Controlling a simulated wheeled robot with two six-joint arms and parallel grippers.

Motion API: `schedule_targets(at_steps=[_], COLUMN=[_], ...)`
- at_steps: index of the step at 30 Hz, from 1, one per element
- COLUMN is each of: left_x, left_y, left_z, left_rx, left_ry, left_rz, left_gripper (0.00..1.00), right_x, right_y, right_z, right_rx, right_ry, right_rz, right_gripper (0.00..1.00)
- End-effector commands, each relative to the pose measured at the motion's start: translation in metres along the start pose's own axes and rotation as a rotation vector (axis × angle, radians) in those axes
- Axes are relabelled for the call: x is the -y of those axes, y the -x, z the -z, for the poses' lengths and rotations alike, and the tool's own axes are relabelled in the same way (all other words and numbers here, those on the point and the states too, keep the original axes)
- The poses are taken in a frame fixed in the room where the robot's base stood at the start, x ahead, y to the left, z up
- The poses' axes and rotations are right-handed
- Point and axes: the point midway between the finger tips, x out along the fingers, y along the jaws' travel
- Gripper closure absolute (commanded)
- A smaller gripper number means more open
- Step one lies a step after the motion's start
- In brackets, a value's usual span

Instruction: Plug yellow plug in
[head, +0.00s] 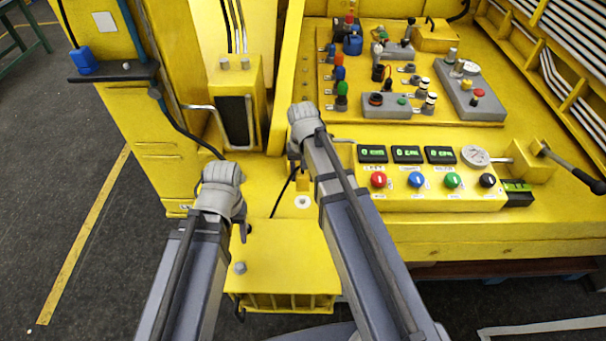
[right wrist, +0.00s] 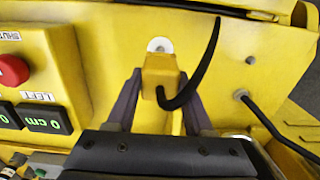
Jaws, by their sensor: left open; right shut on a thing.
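The yellow plug (right wrist: 155,72) is a small block with a black cable curving from it. In the right wrist view it sits between the two fingers of my right gripper (right wrist: 160,88), which is shut on it. In the head view the plug (head: 302,184) shows just below my right gripper (head: 296,166). A white round socket (head: 303,202) with a dark centre lies just nearer than the plug; it also shows beyond the plug in the right wrist view (right wrist: 158,45). Plug and socket look apart. My left gripper (head: 242,224) is open, partly hidden by its wrist, left of the socket.
A panel with green displays (head: 406,154) and coloured buttons stands right of my right arm. A yellow box with a black front (head: 236,120) stands behind my left gripper. A lower yellow ledge (head: 282,258) lies in front. A black cable (head: 283,192) runs left of the plug.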

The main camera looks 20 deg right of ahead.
Motion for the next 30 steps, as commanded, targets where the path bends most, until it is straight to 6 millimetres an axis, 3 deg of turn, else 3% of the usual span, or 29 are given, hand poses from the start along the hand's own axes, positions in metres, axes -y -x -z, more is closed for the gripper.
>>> schedule_targets(at_steps=[15, 30], left_x=[-0.005, -0.005], left_y=[-0.050, -0.054], left_z=[0.003, 0.003], left_rx=[0.000, 0.000], left_ry=[0.000, 0.000], left_rz=[0.000, 0.000], left_gripper=[0.40, 0.40], right_x=[0.000, 0.000], right_y=[-0.051, -0.054], right_z=[0.000, 0.000], right_rx=[0.000, 0.000], right_ry=[-0.001, -0.001], right_rz=[0.000, 0.000], right_gripper=[1.00, 1.00])
